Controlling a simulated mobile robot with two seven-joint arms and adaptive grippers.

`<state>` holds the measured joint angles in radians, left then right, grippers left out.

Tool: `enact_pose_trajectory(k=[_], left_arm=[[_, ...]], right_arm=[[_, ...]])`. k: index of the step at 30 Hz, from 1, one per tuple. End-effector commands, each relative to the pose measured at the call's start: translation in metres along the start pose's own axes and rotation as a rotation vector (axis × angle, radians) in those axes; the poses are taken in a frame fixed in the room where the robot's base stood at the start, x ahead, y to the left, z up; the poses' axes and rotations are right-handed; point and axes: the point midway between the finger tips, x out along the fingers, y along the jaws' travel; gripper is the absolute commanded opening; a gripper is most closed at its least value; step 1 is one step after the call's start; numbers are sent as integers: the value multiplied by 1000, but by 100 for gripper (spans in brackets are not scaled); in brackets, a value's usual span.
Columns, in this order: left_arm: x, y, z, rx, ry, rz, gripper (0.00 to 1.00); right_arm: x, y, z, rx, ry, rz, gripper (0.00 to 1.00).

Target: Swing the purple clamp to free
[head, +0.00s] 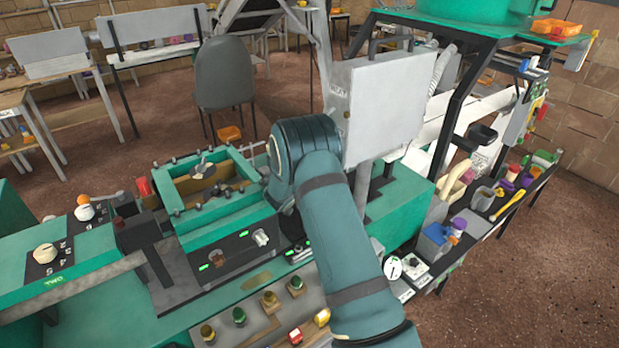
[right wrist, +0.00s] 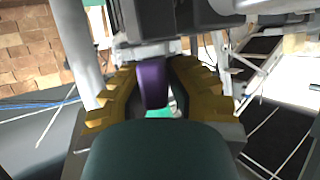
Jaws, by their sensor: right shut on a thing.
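The purple clamp (right wrist: 152,84) shows in the right wrist view as a purple handle, between the two ridged yellow fingers of my right gripper (right wrist: 158,90). The gripper is shut on it. The handle hangs from a pale metal mount (right wrist: 148,51) just above. In the head view my right arm reaches forward over the bench, and its own links hide the right gripper and the clamp. No "free" marking can be made out. My left gripper is not in view.
A green open-topped frame (head: 188,228) stands left of my arm, and a grey panel (head: 385,105) stands upright close on its right. Several knobs (head: 239,316) line the bench front. A black shelf (head: 480,223) with cups and tools is at right. Open floor (head: 540,270) lies beyond.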

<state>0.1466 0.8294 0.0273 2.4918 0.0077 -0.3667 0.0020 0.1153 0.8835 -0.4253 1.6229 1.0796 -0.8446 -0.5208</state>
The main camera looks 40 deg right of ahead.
Motion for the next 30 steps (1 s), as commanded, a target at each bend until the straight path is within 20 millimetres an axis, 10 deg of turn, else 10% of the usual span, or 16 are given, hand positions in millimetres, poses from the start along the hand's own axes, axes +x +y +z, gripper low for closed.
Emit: enact_pose_trajectory(k=[8,9,12,30], left_arm=[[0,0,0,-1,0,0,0],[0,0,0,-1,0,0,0],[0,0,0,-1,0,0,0],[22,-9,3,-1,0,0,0]], right_arm=[[1,2,-1,0,2,3,0],[1,2,-1,0,2,3,23],[1,2,-1,0,2,3,46],[2,0,3,-42,0,-104,46]])
